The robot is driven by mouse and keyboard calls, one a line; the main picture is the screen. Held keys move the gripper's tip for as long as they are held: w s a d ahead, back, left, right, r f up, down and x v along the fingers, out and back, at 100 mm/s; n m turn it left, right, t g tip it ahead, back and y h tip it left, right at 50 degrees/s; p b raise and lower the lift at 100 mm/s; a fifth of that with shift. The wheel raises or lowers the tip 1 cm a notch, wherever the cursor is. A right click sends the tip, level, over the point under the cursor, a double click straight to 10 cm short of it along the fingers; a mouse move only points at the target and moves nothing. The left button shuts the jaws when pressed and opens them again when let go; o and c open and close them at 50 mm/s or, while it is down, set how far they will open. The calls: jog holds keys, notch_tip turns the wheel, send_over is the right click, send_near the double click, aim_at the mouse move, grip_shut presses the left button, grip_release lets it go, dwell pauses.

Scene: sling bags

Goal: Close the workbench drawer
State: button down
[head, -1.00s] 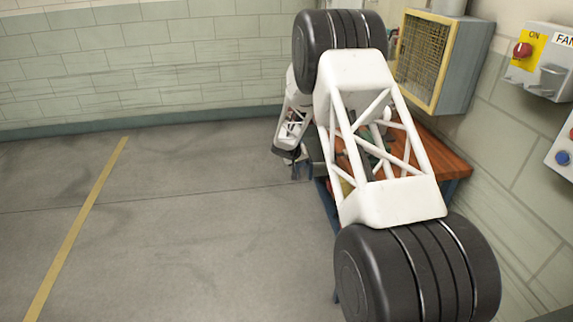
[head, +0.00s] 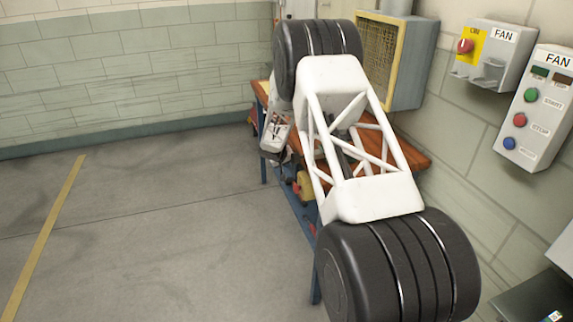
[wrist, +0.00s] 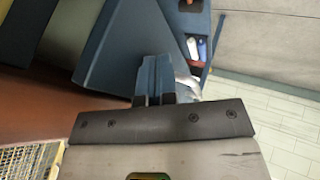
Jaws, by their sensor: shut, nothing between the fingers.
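The workbench (head: 415,160) has an orange-brown wooden top and a blue frame. It stands against the right wall in the head view, largely covered by my arm. A blue workbench panel (wrist: 120,45) fills much of the wrist view. To its right is a blue compartment holding small white, blue and red items. I cannot tell which blue part is the drawer or how far out it stands. My gripper (wrist: 155,80) is shut and empty, its fingertips over or against the blue panel; contact is unclear.
A yellow object (head: 304,185) sits low in the bench frame. A yellow-framed mesh box (head: 378,62) and fan control boxes (head: 535,110) hang on the right wall. The grey floor (head: 140,230) to the left is clear, with a yellow line.

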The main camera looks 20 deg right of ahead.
jog(key=shift+a, duration=0.1)
jog(key=s+a+r, duration=0.3)
jog(key=a+r, duration=0.5)
jog(key=shift+s+a, duration=0.3)
jog(key=shift+s, duration=0.1)
jog(key=shift+w, duration=0.1)
dwell(0.6)
jog(key=w+a, duration=0.3)
jog(key=w, duration=0.3)
jog(key=shift+w+a+r+y, duration=0.15)
jog(key=shift+a+r+y, duration=0.2)
jog(key=shift+r, duration=0.1)
jog(key=shift+w+d+f, duration=0.1)
jog(key=shift+f, duration=0.1)
dwell(0.3)
